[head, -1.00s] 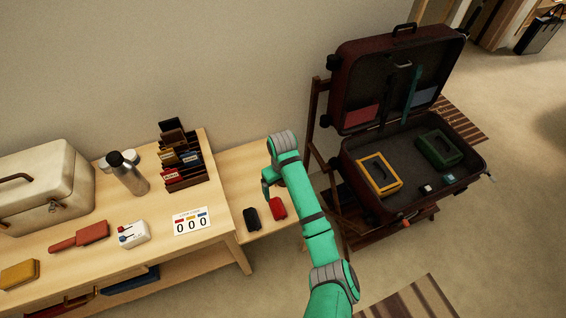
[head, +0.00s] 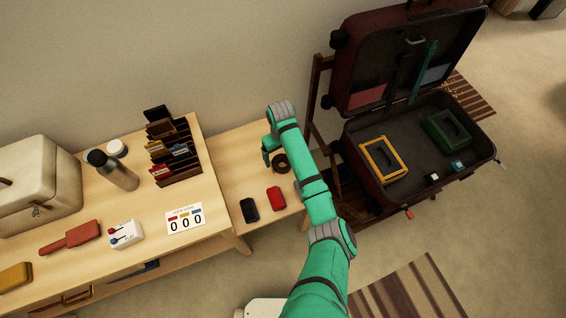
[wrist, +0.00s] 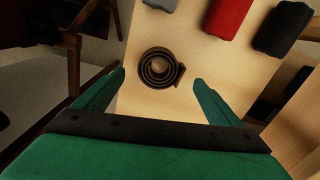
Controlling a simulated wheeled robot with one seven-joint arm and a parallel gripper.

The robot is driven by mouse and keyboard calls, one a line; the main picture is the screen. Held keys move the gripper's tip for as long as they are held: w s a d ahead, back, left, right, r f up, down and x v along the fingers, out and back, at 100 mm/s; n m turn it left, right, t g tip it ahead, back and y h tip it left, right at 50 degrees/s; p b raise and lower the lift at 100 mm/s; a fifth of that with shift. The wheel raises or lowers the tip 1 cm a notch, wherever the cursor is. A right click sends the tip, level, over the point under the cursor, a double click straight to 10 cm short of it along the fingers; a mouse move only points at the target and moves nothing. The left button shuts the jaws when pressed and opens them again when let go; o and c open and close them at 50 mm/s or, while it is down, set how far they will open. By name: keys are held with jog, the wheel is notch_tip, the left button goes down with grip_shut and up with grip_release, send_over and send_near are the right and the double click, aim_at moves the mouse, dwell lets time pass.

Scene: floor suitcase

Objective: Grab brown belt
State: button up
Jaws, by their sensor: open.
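The brown belt (wrist: 160,68) lies coiled in a spiral on the low wooden table, between and beyond my fingertips in the wrist view. In the head view the belt (head: 281,163) shows as a dark ring beside my arm, partly hidden by it. My gripper (wrist: 158,82) is open and empty, with one green finger on each side of the picture and the belt a little ahead of it. In the head view my gripper (head: 270,155) is above the low table, close to the belt and mostly hidden by my wrist.
A black roll (head: 249,210) and a red roll (head: 276,199) lie nearby on the low table (head: 231,180). The higher table with a card rack (head: 176,158) and bottle stands at the left. An open suitcase (head: 354,147) on a wooden stand is at the right.

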aim_at(282, 163)
jog(key=shift+s+d+f, duration=0.1)
jog(key=shift+d+f, duration=0.05)
jog(key=shift+f, duration=1.15)
jog(key=shift+d+f, duration=0.15)
jog(key=shift+f, duration=1.15)
jog(key=shift+a, duration=0.1)
jog(key=c, duration=1.3)
